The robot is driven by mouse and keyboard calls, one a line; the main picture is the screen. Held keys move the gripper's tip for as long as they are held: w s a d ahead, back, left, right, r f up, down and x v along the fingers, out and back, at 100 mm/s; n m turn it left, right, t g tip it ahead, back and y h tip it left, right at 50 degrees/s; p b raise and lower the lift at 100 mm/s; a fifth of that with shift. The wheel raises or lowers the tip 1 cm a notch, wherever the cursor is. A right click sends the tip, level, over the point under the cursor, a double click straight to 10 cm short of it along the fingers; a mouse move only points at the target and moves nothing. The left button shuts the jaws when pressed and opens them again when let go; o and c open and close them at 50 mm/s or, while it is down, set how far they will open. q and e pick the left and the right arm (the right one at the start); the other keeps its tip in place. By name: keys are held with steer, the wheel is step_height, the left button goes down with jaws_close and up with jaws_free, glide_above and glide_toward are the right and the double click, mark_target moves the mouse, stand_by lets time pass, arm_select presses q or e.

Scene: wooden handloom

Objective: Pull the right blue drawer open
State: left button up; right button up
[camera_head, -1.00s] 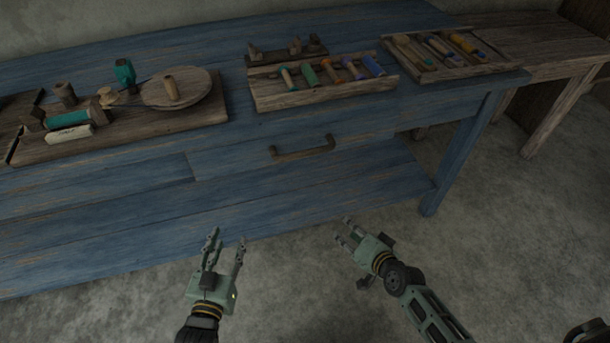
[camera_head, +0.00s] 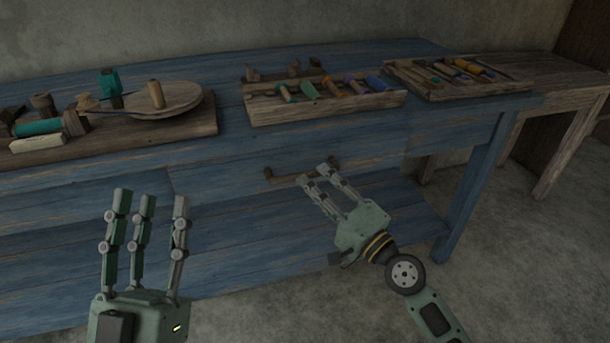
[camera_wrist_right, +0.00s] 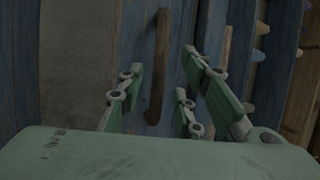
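The right blue drawer (camera_head: 225,178) is in the front of the blue workbench and looks shut, flush with the panels beside it. Its dark bar handle (camera_head: 283,177) is partly hidden behind the fingers of my right gripper (camera_head: 319,175). That gripper is open and close in front of the handle's right part. In the right wrist view the handle (camera_wrist_right: 158,80) shows between the spread fingers; I see no grip on it, and contact cannot be told. My left gripper (camera_head: 152,203) is open and empty, fingers pointing up, in front of the bench's left part.
On the benchtop are a wooden board (camera_head: 190,128) with a round disc (camera_head: 178,100), a tool tray (camera_head: 330,110) and another tray (camera_head: 460,88). A bench leg (camera_head: 470,190) stands right of my right gripper. A brown table (camera_head: 570,90) adjoins at right.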

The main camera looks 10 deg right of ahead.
mark_target(305, 173)
arm_select(q)
steer(key=shift+w+f+g, duration=0.7)
steer(key=shift+f, duration=0.25)
arm_select(e)
steer(key=shift+x, duration=2.15)
steer(key=shift+c, duration=0.4)
jaws_close()
steer(key=shift+f, duration=0.1)
